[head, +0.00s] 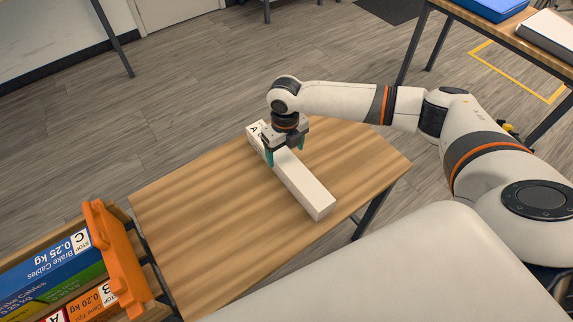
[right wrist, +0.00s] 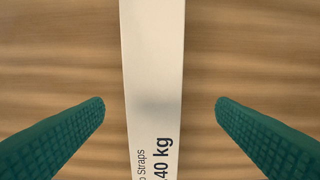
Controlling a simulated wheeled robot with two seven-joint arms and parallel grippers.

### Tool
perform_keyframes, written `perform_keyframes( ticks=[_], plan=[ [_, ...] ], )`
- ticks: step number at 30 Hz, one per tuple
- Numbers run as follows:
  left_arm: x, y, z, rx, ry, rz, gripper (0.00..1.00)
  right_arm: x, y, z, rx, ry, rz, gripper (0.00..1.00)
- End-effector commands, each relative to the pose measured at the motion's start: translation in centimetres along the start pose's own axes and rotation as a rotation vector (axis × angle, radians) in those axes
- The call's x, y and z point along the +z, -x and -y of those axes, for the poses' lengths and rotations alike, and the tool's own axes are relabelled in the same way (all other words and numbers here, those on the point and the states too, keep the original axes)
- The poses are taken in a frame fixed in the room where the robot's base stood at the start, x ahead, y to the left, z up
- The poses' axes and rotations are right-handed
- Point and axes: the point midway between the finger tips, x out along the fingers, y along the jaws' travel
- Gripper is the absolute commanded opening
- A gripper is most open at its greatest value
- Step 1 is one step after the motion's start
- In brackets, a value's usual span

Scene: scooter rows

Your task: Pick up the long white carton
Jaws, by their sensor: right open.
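The long white carton (head: 303,185) lies flat on the wooden table, running from the back middle towards the front right. A dark "A" label shows at its far end. In the right wrist view the carton (right wrist: 153,60) runs up the middle, with print reading "Straps" and "40 kg" at the bottom. My right gripper (head: 284,156) is over the carton's far half, pointing down. Its green fingers (right wrist: 160,115) are open, one on each side of the carton, with a gap on both sides. My left gripper is not in view.
The wooden table (head: 190,215) is otherwise clear. At the lower left, an orange-ended rack (head: 118,262) holds a blue Brake Cables box (head: 45,278) and other boxes. Another table with a blue item (head: 495,8) stands at the top right.

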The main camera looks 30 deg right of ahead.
Motion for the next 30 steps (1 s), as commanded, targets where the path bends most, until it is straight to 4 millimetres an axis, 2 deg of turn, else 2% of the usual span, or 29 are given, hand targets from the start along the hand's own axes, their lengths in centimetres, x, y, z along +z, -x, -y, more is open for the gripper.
perform_keyframes(
  ticks=[8,16,25,30],
  plan=[
    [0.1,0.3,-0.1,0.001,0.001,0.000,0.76,-0.1,-2.3,-0.2,0.000,-0.002,0.001,0.80],
    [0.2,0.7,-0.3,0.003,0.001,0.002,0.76,-0.3,-6.0,-0.7,0.000,-0.001,0.000,0.80],
    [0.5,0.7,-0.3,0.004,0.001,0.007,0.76,-0.3,-6.6,-0.7,0.000,0.000,-0.001,0.80],
    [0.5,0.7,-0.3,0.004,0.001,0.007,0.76,-0.3,-6.6,-0.7,0.000,-0.001,-0.001,0.52]
  ],
)
